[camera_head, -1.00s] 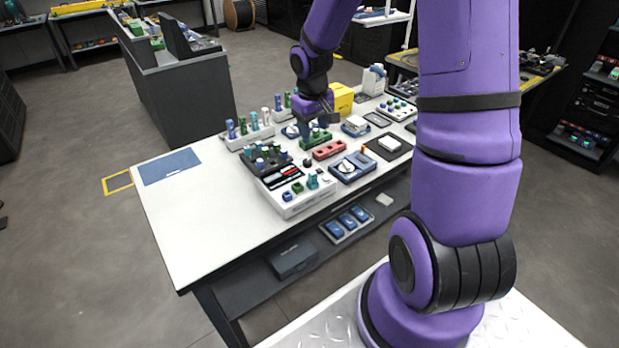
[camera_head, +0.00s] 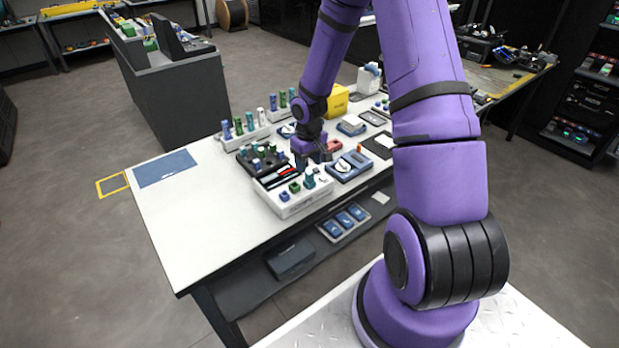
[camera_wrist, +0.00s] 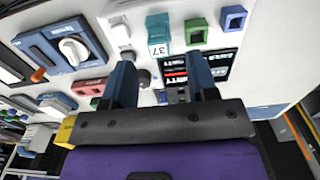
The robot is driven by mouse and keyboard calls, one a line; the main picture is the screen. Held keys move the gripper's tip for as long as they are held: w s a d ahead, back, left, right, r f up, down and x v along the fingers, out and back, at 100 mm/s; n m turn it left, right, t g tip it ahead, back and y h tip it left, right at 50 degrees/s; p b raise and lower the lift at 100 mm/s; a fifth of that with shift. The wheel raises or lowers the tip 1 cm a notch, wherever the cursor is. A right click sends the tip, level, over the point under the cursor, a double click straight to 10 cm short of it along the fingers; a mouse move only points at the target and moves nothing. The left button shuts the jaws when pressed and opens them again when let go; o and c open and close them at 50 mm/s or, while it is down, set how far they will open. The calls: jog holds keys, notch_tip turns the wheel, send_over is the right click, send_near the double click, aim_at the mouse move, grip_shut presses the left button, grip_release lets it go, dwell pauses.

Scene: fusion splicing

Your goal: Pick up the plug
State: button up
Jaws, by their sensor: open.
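My gripper (camera_head: 313,163) is over the far edge of a white tray (camera_head: 302,207) on the bench. In the wrist view my gripper (camera_wrist: 158,62) has its two dark fingers spread apart, with nothing held between them. A teal piece labelled 37 (camera_wrist: 158,38) stands just beyond the fingertips, between them in the picture. A round grey knob-like piece (camera_wrist: 143,78) lies near the left finger. A green square piece (camera_wrist: 196,31) and a blue one (camera_wrist: 233,18) are in the tray to the right. I cannot tell which piece is the plug.
A red block (camera_wrist: 88,87) and a blue device with a white dial (camera_wrist: 60,46) lie left in the wrist view. A dark rack (camera_head: 262,158) and a yellow box (camera_head: 338,101) are near the arm. The bench's left part is mostly clear around a blue mat (camera_head: 165,168).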

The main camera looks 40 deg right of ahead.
aim_at(310, 172)
notch_tip(310, 172, down, 5)
jog(key=shift+d, duration=0.1)
dwell(0.3)
jog(key=c, duration=0.9)
